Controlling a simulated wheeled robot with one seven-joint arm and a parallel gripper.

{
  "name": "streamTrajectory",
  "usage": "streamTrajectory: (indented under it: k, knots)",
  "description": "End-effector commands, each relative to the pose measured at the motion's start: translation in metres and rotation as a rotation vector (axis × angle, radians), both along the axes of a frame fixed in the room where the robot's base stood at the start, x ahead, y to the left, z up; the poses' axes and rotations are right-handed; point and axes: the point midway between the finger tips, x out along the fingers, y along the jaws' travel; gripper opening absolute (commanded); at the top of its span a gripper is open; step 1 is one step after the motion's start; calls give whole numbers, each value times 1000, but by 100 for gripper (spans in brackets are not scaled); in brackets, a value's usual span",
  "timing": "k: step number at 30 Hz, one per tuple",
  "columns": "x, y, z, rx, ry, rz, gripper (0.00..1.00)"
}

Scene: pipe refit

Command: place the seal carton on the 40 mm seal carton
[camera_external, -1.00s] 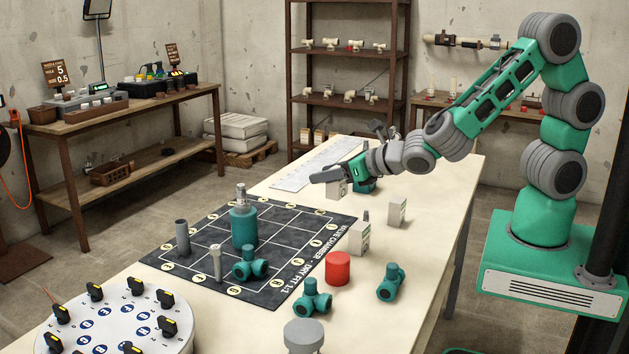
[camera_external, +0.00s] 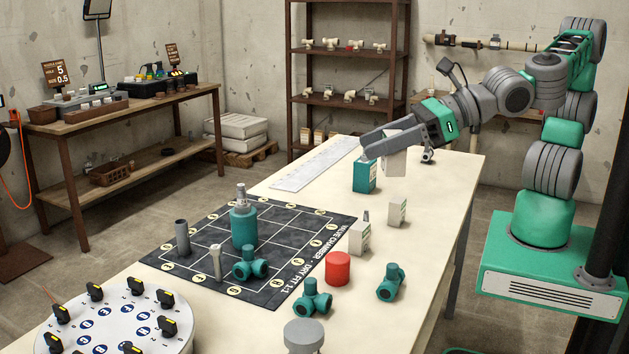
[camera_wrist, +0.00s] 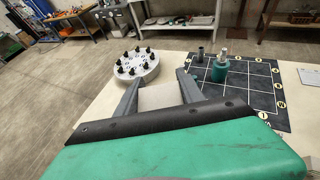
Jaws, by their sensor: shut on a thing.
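My gripper (camera_external: 376,146) is shut on a white seal carton (camera_external: 396,165) and holds it above the far part of the table. The carton also shows between the two fingers in the wrist view (camera_wrist: 160,97). A teal carton with a pale label (camera_external: 364,178) stands on the table, just left of the held carton in the external view. Two more white cartons stand upright on the table, one beside the mat's edge (camera_external: 359,239) and one further right (camera_external: 397,212). The labels are too small to read, so I cannot tell which is the 40 mm seal carton.
A dark gridded mat (camera_external: 205,238) bears a teal cylinder (camera_external: 244,226) and smaller parts. A red cylinder (camera_external: 338,268), teal fittings (camera_external: 391,283) and a round knobbed board (camera_external: 115,325) are nearer. A white ruled strip (camera_external: 315,163) lies at the back left.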

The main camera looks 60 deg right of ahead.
Motion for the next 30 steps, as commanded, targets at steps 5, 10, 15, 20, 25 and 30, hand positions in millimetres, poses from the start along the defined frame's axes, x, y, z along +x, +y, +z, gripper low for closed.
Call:
streamTrajectory:
  k: [5,10,15,20,25,30]
  knots:
    - [-37,-13,19,3,-1,45,5]
    - [-39,-55,8,0,0,-24,5]
    - [-23,-106,-16,-2,0,-161,5]
    - [-12,-163,-49,-4,-1,-319,5]
    - [-11,-212,-71,-3,-2,-469,5]
    - [-9,-221,-83,-4,-5,-506,5]
